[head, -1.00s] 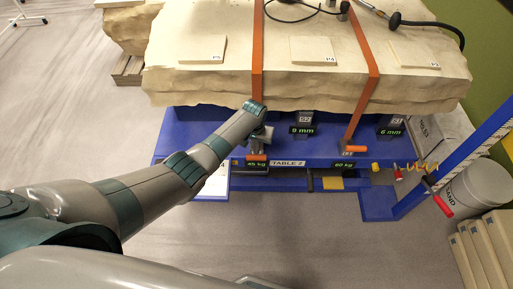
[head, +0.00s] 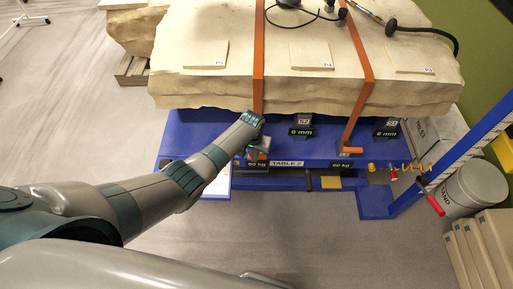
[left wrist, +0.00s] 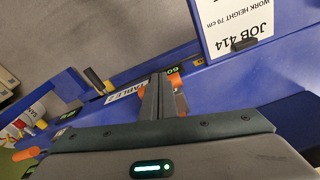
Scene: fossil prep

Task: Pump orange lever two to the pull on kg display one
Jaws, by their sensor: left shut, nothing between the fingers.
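My left gripper (head: 258,151) is shut and empty at the left end of the blue table front, right at the left orange lever (left wrist: 181,81), which it mostly hides in the head view. In the left wrist view its closed fingers (left wrist: 158,82) overlap the lever area; I cannot tell if they touch. The left kg display (head: 257,165) under the gripper reads about 60 kg. The right orange lever (head: 351,150) stands free, with the right kg display (head: 341,166) below it, reading about 60 kg. My right gripper is not in view.
A large pale stone block (head: 300,85) lies on the blue table (head: 185,140) under two orange straps (head: 259,60). Two mm displays (head: 301,132) sit between block and levers. A blue post with a red handle (head: 435,204) and a drum (head: 474,188) stand at right. The floor in front is clear.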

